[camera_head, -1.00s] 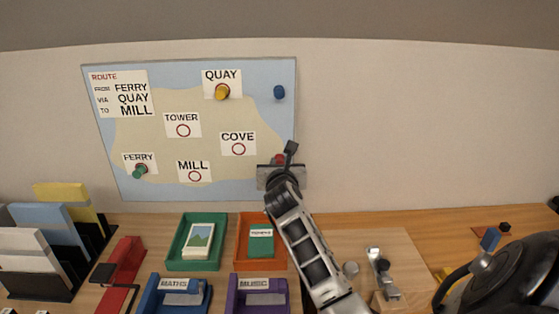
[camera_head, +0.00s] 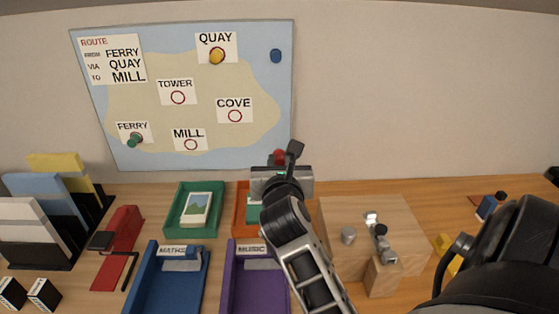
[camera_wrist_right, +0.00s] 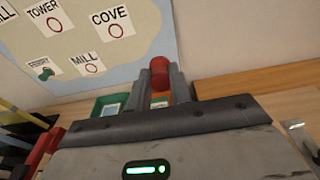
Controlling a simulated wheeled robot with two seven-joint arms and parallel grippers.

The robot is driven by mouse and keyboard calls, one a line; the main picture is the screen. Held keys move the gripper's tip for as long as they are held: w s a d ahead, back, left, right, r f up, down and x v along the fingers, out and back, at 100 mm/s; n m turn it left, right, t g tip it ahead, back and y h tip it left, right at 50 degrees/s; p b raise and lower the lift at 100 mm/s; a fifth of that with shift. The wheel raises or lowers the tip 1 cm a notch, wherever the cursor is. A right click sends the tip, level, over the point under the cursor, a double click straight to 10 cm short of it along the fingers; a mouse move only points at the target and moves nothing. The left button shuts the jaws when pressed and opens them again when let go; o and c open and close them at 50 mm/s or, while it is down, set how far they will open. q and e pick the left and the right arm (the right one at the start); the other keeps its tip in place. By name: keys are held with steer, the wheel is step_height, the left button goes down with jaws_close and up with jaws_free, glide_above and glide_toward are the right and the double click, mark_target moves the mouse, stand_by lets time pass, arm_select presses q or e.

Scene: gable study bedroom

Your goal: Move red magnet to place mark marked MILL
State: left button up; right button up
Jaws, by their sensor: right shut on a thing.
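The red magnet (camera_head: 279,157) is held in my right gripper (camera_head: 280,165), in front of the board's lower right corner. In the right wrist view the red magnet (camera_wrist_right: 160,72) sits between the two fingers (camera_wrist_right: 160,88), which are shut on it. The map board (camera_head: 265,120) stands against the wall. The MILL mark (camera_head: 190,145), a red ring under its label, is bare, to the left of the gripper. It also shows in the right wrist view (camera_wrist_right: 91,68). My left gripper is not in view.
A yellow magnet (camera_head: 217,56) is at QUAY, a green one (camera_head: 135,139) at FERRY, and a blue one (camera_head: 276,56) at the board's upper right. Below stand a green tray (camera_head: 208,231), a blue tray (camera_head: 150,280) and a purple tray (camera_head: 231,285). A wooden block (camera_head: 335,210) stands right.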

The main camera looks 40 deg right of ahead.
steer(key=shift+s+a+f, duration=0.2)
steer(key=shift+s+a, duration=1.15)
steer(key=shift+s, duration=0.2)
steer(key=shift+w, duration=0.1)
steer(key=x, duration=0.3)
steer(key=r+x, duration=0.1)
steer(key=x, duration=0.2)
steer(key=shift+d+r, duration=0.1)
steer(key=shift+r, duration=0.05)
steer(key=shift+w, duration=0.2)
steer(key=s+a+f+n+t+y, duration=0.1)
steer(key=s+a+n+t+y, duration=0.1)
steer(key=a, duration=0.8)
steer(key=s+a+f+n+t+y, duration=0.1)
steer(key=s+a+f+n+y, duration=0.1)
steer(key=s+a+n+y, duration=0.3)
steer(key=a+n+y, duration=0.1)
steer(key=a+y, duration=0.2)
steer(key=a, duration=0.2)
steer(key=shift+s+f+t, duration=0.25)
steer(key=shift+f+t, duration=0.05)
steer(key=shift+t, duration=0.1)
